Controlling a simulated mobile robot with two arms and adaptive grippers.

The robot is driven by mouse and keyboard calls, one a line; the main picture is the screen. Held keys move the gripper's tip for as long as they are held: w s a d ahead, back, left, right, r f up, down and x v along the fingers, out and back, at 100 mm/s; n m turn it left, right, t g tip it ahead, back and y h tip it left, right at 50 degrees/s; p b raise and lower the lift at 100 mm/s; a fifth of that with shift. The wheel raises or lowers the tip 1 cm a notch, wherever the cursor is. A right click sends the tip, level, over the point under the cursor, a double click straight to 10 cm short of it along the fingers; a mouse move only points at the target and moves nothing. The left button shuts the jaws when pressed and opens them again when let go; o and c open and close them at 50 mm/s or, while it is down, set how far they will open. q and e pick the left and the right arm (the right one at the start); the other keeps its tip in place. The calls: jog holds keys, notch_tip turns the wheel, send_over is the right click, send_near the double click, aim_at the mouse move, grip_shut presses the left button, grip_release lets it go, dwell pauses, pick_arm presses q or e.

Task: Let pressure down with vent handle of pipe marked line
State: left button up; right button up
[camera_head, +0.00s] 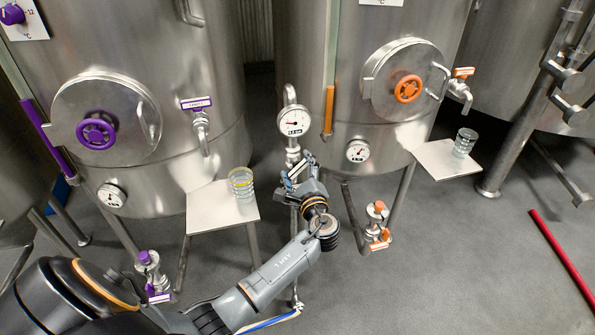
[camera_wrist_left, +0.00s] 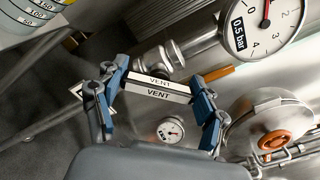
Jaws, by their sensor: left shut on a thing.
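The pressure pipe (camera_head: 291,96) stands between the two steel tanks and carries a round gauge (camera_head: 293,122). The gauge also shows in the left wrist view (camera_wrist_left: 262,24), where its display reads 0.5 bar. No "line" marking is readable on the pipe. The vent handle (camera_wrist_left: 158,93) is a white bar marked VENT in the left wrist view, in front of a steel fitting. My left gripper (camera_head: 298,174) is at the pipe just below the gauge. Its blue fingers are at both ends of the handle and shut on it. My right gripper is not in view.
A stand with a glass (camera_head: 241,183) is left of my left gripper. Purple (camera_head: 146,260) and orange (camera_head: 377,210) valves stand low on either side. The orange-wheeled hatch (camera_head: 404,85) is on the right tank. A red bar (camera_head: 562,258) lies on the floor at right.

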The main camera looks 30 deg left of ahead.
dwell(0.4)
pick_arm(q)
jog(key=o, duration=1.2)
jog(key=v, duration=1.2)
